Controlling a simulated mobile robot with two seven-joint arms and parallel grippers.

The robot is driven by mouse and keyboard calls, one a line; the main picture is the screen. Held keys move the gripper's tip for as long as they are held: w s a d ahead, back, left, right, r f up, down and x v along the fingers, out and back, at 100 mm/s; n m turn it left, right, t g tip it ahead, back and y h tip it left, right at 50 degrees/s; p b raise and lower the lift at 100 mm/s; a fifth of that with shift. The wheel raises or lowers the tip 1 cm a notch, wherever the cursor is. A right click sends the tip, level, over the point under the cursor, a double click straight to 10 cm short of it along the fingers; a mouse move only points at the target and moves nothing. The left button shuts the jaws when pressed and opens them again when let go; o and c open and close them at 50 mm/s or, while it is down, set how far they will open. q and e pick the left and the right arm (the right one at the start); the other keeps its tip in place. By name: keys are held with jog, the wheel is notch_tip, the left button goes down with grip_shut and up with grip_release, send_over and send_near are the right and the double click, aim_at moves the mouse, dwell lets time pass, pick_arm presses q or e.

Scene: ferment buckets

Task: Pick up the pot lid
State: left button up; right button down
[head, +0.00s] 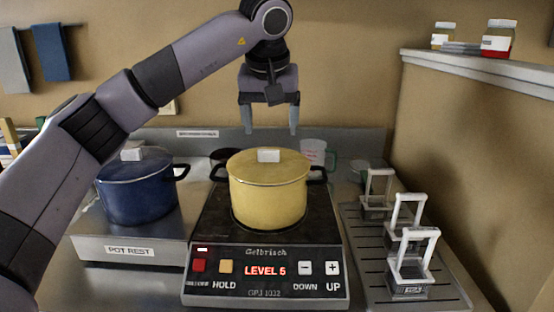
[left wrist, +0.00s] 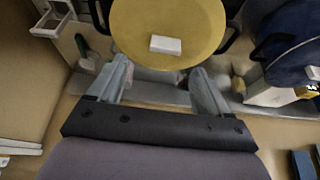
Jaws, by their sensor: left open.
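A yellow pot (head: 268,202) stands on the hot plate (head: 265,285), whose display reads LEVEL 5. Its yellow lid (head: 240,168) with a white block knob (head: 268,156) is on it; the lid (left wrist: 150,22) and knob (left wrist: 165,44) also show in the left wrist view. A blue pot (head: 138,200) with a blue lid (head: 115,165) and white knob stands on the POT REST plate (head: 90,248) at left. My left gripper (head: 269,130) is open and empty, pointing down above and behind the yellow lid, apart from it. My right gripper is in neither view.
Several white-handled frames (head: 410,260) stand on a ribbed tray (head: 445,300) at right. A clear measuring cup (head: 314,152) is behind the yellow pot. A shelf (head: 480,68) with jars (head: 498,38) is at upper right. Air above the yellow lid is free.

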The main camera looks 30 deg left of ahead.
aim_at(268, 150)
pick_arm(q)
jog(key=x, duration=0.6)
jog(key=shift+s+a+f, duration=0.15)
jog(key=shift+a+f, duration=0.2)
jog(key=c, duration=1.2)
